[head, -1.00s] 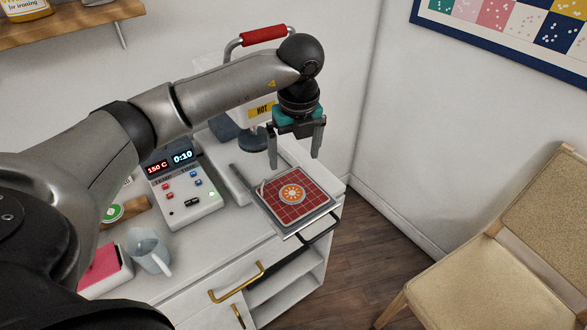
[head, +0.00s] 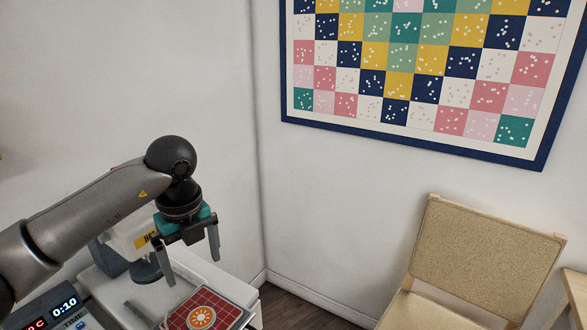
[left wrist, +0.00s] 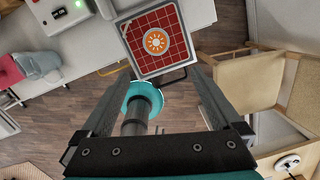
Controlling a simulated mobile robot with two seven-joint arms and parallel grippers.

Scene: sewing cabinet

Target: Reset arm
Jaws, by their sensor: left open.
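My left gripper (head: 191,257) is open and empty in the head view. It hangs from my left arm above the cabinet, its two fingers apart and pointing down. Below it is the red checked cloth (head: 205,308) with an orange sun patch, lying on the tray of the heat press. In the left wrist view my fingers (left wrist: 158,100) are spread with no object between them, and the cloth (left wrist: 137,32) lies beyond them. The heat press (head: 133,240) stands behind my gripper, partly hidden by my arm. My right gripper is not in view.
A control box (head: 58,312) with a lit display is at the lower left. A tan chair (head: 490,245) stands to the right against the wall. A colourful quilt (head: 420,70) hangs above it. The space between cabinet and chair is open floor.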

